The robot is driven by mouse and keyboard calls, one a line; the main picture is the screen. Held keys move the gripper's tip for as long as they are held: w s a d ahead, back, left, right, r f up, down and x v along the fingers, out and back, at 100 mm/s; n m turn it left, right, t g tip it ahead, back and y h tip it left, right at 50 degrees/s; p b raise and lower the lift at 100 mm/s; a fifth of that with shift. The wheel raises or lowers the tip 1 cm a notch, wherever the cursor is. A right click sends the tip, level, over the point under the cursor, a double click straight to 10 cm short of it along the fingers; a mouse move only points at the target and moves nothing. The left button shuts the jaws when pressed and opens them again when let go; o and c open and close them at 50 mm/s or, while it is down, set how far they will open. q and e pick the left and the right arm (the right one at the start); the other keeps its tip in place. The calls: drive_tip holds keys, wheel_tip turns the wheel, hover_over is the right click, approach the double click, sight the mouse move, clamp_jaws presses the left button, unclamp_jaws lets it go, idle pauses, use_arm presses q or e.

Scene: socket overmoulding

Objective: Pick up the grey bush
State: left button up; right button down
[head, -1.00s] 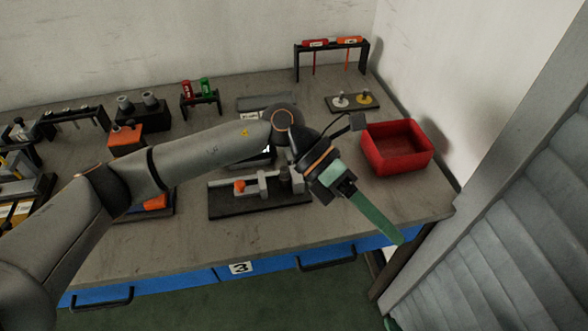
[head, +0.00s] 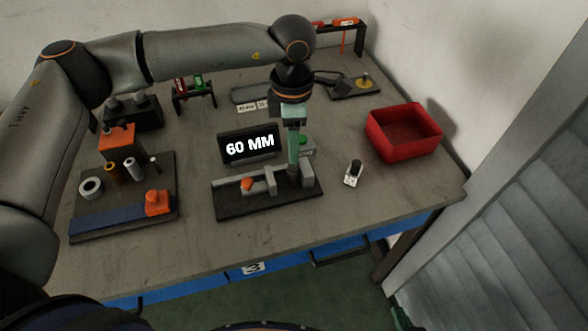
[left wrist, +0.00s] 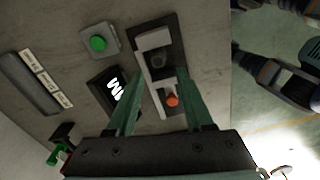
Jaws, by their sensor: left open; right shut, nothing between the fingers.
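My left gripper (head: 293,172) points down over the right part of this fixture. My right gripper (head: 400,318) barely shows as a green tip at the bottom right, shut and empty.
A display reading 60 MM (head: 249,146) stands close behind the fixture, with a green button (left wrist: 98,43) beside it. A small dark-topped object (head: 353,172) and a red bin (head: 404,140) are to the right. A plate with rings and posts (head: 120,215) is left.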

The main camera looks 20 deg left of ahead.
sight(293, 172)
use_arm(q)
drive_tip(key=shift+w+f+p, duration=0.2)
drive_tip(key=shift+f+p, duration=0.35)
drive_tip(key=shift+f, duration=3)
clamp_jaws()
